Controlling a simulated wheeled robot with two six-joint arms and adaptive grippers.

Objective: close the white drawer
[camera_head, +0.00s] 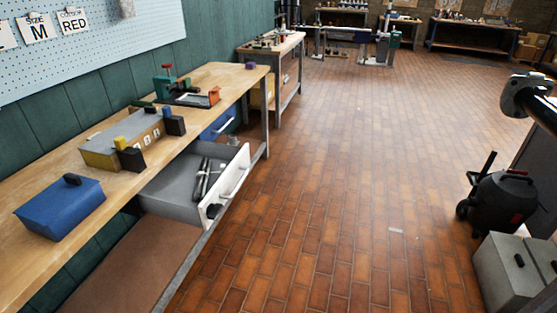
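The white drawer (228,189) is pulled open from under the wooden workbench at the left. Its white front with a handle faces right, toward the open floor. Its grey tray (170,187) is exposed and holds several dark, slender tool-like items (205,178). A small dark round item (213,211) shows at the near end of the front.
A blue drawer (217,125) sits beyond the white one. The workbench top (120,187) carries a blue box (61,207) and a grey-and-yellow box (122,138). Brick floor (350,200) between is clear.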

